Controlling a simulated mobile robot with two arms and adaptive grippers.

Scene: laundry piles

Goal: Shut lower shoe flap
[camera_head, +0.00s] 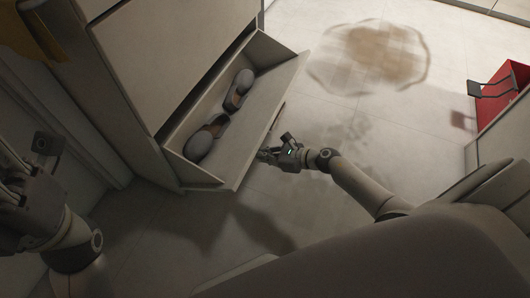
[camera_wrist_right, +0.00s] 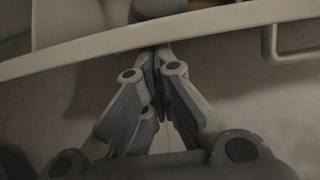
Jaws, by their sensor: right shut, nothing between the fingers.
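The lower shoe flap (camera_head: 252,135) of the cabinet is tilted open, with a pair of grey shoes (camera_head: 220,122) inside it. My right gripper (camera_head: 264,155) is at the outer face of the flap, close to its front edge. In the right wrist view the shut fingers (camera_wrist_right: 160,62) meet just at the flap's pale rim (camera_wrist_right: 130,38), with nothing held. Whether they touch it I cannot tell. A handle (camera_wrist_right: 272,42) shows on the flap at the right. My left gripper (camera_head: 15,185) is at the left edge, away from the flap; its fingertips are unclear.
The upper flap (camera_head: 165,55) of the cabinet is closed. A brown stain or puddle (camera_head: 375,55) lies on the tiled floor behind. A red box (camera_head: 500,95) stands at the right edge. The floor in front of the flap is otherwise clear.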

